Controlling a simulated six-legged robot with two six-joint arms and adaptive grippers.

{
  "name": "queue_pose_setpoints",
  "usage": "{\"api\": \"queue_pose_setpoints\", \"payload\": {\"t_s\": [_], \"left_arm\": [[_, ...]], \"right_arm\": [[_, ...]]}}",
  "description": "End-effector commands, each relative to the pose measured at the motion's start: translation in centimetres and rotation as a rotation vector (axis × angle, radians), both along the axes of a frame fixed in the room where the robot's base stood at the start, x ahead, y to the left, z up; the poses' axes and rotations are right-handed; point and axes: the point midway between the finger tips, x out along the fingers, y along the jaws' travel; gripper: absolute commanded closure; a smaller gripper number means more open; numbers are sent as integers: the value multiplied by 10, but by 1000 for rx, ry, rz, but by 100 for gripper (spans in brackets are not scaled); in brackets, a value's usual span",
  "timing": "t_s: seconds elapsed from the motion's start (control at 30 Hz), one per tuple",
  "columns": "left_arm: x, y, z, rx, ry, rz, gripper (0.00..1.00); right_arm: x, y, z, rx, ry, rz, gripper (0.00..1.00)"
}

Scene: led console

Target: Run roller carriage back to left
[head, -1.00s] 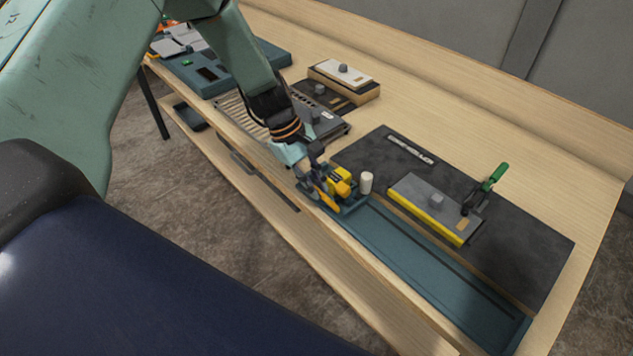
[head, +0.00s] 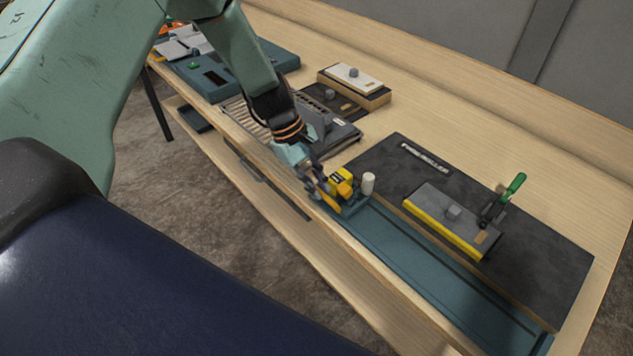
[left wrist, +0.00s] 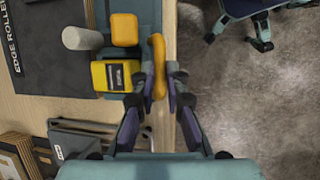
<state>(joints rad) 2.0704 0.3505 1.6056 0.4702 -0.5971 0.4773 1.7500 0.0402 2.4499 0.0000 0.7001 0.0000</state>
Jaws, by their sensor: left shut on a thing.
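The roller carriage (head: 348,187), with yellow blocks and a white upright roller (head: 368,183), sits at the left end of the teal track (head: 430,258) along the bench's front edge. An orange-yellow handle (left wrist: 158,62) stands on its front side. My left gripper (head: 322,190) is shut on this handle; in the left wrist view its fingers (left wrist: 158,82) lie on both sides of it. The fingertips are small and partly hidden in the head view. My right gripper is not in view.
A dark board labelled "EDGE ROLLER" (head: 540,255) lies behind the track, bearing a grey-and-yellow block (head: 440,212) and a green-handled clamp (head: 512,187). Other fixtures, including a white-topped box (head: 353,77), stand further left. The track right of the carriage is clear.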

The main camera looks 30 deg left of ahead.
Motion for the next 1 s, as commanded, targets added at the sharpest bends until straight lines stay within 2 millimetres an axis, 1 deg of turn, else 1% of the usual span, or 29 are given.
{"api": "queue_pose_setpoints", "payload": {"t_s": [0.03,0.17,0.2,0.43,0.77,0.87,0.97,1.0], "left_arm": [[3,3,0,7,-11,3,100],[4,3,0,8,-12,2,100],[4,3,0,9,-13,4,85],[3,3,0,6,-8,3,65],[3,5,2,4,-7,2,64],[4,8,11,3,-10,2,64],[3,15,26,3,-11,4,64],[3,19,34,1,-12,3,64]], "right_arm": [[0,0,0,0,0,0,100],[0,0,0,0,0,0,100],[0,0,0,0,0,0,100],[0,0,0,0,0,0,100],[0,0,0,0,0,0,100],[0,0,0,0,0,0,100],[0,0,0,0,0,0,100],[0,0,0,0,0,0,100]]}}
